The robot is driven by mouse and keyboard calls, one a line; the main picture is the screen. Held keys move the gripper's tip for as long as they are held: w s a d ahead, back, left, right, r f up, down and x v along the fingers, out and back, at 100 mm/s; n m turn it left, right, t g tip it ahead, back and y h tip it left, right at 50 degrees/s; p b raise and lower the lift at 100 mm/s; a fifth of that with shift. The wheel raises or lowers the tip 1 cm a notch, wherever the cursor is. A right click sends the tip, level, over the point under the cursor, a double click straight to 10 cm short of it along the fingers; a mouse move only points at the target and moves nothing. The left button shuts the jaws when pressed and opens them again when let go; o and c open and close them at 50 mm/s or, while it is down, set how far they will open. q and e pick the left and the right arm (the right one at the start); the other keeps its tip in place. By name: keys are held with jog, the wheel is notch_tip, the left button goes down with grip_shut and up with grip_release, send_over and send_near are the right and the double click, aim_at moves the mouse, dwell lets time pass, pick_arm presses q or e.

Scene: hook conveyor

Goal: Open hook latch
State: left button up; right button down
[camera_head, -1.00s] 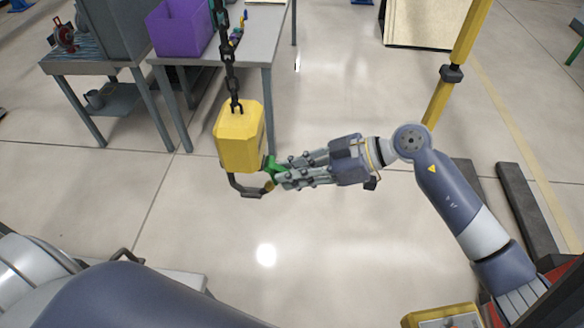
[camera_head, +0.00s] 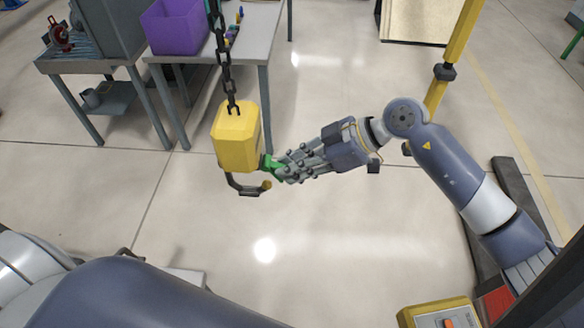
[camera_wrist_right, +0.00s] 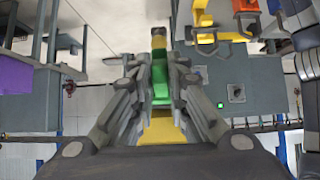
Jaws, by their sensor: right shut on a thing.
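A yellow hook block (camera_head: 237,138) hangs from a dark chain, with a dark curved hook (camera_head: 240,187) below it. The green latch (camera_head: 270,165) is at the block's lower right, swung up off the hook tip, so the hook's mouth shows a gap. My right gripper (camera_head: 284,172) is shut on the green latch from the right. In the right wrist view the green latch (camera_wrist_right: 160,80) sits between the two fingers, with the yellow block (camera_wrist_right: 162,130) behind. My left gripper is out of the head view; only my left arm shows at lower left.
A grey table (camera_head: 250,45) with a purple bin (camera_head: 175,25) stands behind the block, beside a grey workbench (camera_head: 90,55). A yellow post (camera_head: 455,60) rises behind my right arm. A control box (camera_head: 440,314) is at the bottom right. The floor below the hook is clear.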

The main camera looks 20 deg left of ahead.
jog(key=shift+w+r+h, duration=0.15)
jog(key=shift+r+h, duration=0.25)
jog(key=shift+r, duration=0.15)
jog(key=shift+r, duration=0.1)
jog(key=shift+r+t+h, duration=0.5)
jog(key=shift+r+h, duration=0.6)
jog(key=shift+h, duration=0.2)
jog(key=shift+s+a+r+t+h, duration=0.1)
jog(key=shift+a+r+t+h, duration=0.15)
jog(key=shift+r+h, duration=0.4)
jog(key=shift+s+a+r+t+h, duration=0.1)
jog(key=shift+a+r+t+h, duration=0.1)
jog(key=shift+r+h, duration=0.4)
jog(key=shift+f, duration=0.1)
